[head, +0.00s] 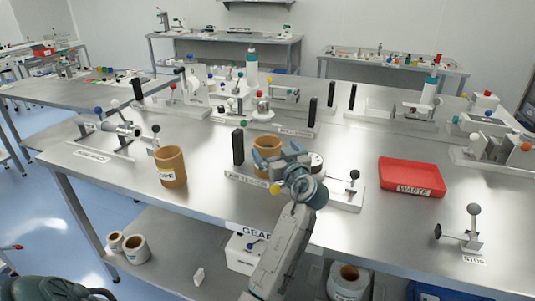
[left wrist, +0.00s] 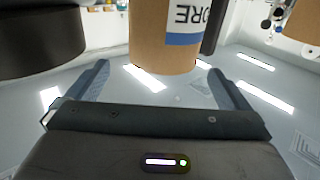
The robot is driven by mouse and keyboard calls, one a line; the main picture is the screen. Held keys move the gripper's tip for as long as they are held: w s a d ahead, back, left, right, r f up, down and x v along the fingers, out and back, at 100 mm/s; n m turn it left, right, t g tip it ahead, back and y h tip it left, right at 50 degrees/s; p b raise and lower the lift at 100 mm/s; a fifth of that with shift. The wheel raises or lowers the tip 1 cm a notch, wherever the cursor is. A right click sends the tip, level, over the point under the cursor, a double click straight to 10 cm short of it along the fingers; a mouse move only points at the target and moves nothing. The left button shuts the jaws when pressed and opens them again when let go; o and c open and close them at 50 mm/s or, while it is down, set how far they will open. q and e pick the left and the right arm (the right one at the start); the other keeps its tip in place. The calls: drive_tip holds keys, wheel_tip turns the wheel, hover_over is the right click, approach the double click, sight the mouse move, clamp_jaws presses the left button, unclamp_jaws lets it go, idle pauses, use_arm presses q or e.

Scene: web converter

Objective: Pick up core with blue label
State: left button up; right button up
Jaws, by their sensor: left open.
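A brown cardboard core (head: 267,152) stands upright on the labelled station at the middle of the table. In the left wrist view it shows upside down as a core (left wrist: 160,50) with a white label reading "CORE" and a blue band. My left gripper (head: 287,167) is at the near right side of this core. Its fingers (left wrist: 158,72) are open, with the core ahead between them; contact is not clear. A second brown core (head: 171,165) labelled "CORE" stands to the left. My right gripper is not in view.
A red waste tray (head: 412,163) lies on the right. A black post (head: 238,147) stands just left of the middle core. A stop device (head: 472,225) is at the front right. Several fixtures fill the back; the table front left is clear.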

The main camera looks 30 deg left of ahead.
sight(268, 142)
use_arm(q)
drive_tip(key=shift+w+a+f, duration=0.1)
drive_tip(key=shift+w+a, duration=0.2)
drive_tip(key=shift+w, duration=0.05)
drive_tip(key=shift+w+a, duration=0.2)
drive_tip(key=shift+w, duration=0.05)
drive_tip(key=p+x, duration=0.2)
drive_tip(key=x, duration=0.2)
drive_tip(key=shift+s+a+p, duration=0.3)
drive_tip(key=shift+a+p, duration=0.05)
drive_tip(key=shift+p, duration=0.05)
drive_tip(key=shift+w+a, duration=0.1)
drive_tip(key=shift+w, duration=0.05)
drive_tip(key=shift+f, duration=0.1)
drive_tip(key=c, duration=1.3)
